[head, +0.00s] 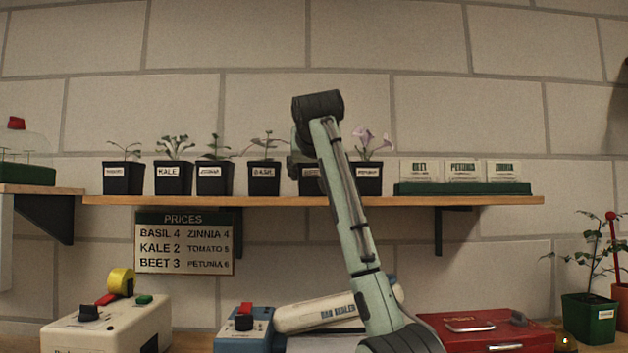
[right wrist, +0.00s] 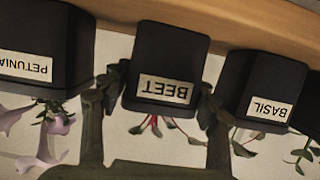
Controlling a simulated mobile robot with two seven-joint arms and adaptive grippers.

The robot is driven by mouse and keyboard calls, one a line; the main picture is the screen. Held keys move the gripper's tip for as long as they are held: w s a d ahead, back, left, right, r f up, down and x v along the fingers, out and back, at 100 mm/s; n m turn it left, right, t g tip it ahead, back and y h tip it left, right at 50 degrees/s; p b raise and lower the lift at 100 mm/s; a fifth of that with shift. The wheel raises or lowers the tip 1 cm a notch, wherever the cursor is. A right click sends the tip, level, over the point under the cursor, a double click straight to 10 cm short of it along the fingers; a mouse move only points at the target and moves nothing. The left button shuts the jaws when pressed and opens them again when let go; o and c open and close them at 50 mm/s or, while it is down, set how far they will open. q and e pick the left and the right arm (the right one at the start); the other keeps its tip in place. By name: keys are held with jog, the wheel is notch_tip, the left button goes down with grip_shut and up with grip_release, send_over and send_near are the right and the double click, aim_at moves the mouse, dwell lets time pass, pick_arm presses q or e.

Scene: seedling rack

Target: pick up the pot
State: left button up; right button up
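A black pot labelled BEET (right wrist: 165,60) stands on the wooden shelf, with red-stemmed leaves. The right wrist view shows it upside down. In the head view the beet pot (head: 309,187) is mostly hidden behind my right arm. My right gripper (right wrist: 160,106) has its fingers apart, one on each side of the beet pot near its rim. I cannot tell whether they touch it. In the head view this gripper is largely hidden by its own arm. My left gripper is not in view.
Close neighbours are the petunia pot (head: 367,178) and the basil pot (head: 264,179). More pots stand left on the shelf (head: 350,201). A green tray of seed packets (head: 465,188) is at right. Below are a price board (head: 184,242), a red box (head: 486,330) and devices.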

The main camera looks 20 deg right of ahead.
jog(key=c, duration=0.7)
jog(key=shift+r, duration=0.1)
jog(key=shift+c, duration=0.2)
